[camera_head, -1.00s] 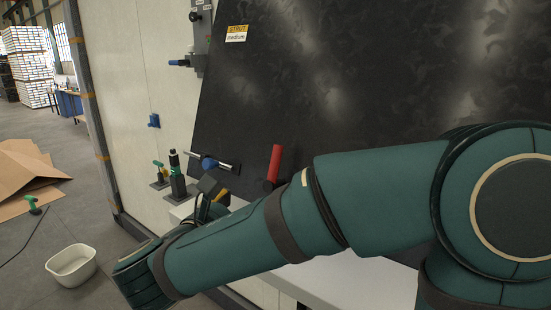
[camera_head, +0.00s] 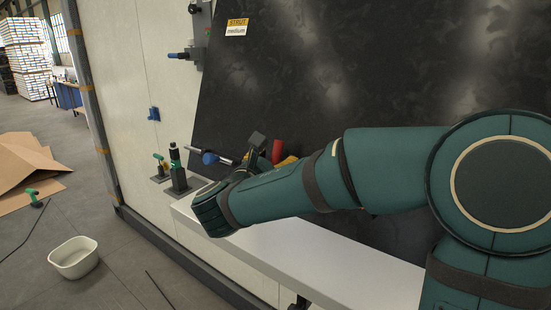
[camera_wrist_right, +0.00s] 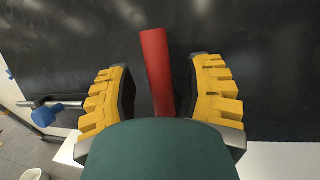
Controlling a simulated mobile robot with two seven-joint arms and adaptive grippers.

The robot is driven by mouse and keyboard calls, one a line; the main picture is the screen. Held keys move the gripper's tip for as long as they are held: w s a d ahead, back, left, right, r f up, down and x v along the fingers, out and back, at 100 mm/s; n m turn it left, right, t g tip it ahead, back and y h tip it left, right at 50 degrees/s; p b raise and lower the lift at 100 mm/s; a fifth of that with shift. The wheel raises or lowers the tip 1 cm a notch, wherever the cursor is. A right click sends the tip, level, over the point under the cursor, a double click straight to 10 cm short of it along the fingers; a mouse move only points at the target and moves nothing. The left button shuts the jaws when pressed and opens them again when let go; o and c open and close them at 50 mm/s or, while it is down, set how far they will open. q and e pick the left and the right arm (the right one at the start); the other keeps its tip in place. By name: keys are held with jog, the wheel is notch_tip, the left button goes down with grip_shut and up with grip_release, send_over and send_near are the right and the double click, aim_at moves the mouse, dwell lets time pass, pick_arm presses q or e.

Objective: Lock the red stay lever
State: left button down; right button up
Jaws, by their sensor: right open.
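The red stay lever (camera_head: 277,151) stands up in front of the dark panel, its lower part hidden behind my right gripper in the head view. In the right wrist view the red lever (camera_wrist_right: 157,68) rises between the two yellow-padded fingers, with a gap on each side. My right gripper (camera_head: 272,153) is open around the lever; it also fills the right wrist view (camera_wrist_right: 161,92). The lever's base is hidden by the gripper's green body. My left gripper is not in view.
A metal bar with a blue knob (camera_head: 209,158) and a dark green upright tool (camera_head: 178,170) are left of the gripper. A white ledge (camera_head: 300,255) runs below the arm. The dark panel (camera_head: 330,80) stands behind. A white tub (camera_head: 74,258) is on the floor.

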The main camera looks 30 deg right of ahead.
jog(key=shift+w+d, duration=0.2)
jog(key=shift+d, duration=0.05)
grip_shut()
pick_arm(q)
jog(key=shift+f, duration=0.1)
